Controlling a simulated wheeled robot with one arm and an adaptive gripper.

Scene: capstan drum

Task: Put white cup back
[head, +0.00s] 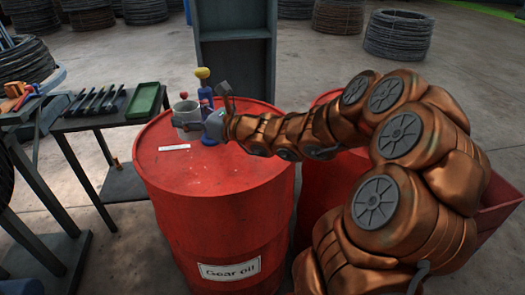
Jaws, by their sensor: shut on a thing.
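The white cup (186,120), greyish in this light, is upright over the back left part of the red drum top (212,168). My gripper (203,124) reaches in from the right and is shut on the cup's right side. The fingertips are small in the head view and partly hidden. I cannot tell whether the cup's base touches the drum top or hangs just above it.
A blue tool with a yellow top (203,75) stands close behind my gripper. A white strip (174,148) lies in front of the cup. A side table (95,118) at left holds a green tray (144,99) and several dark tools. The drum's front top is clear.

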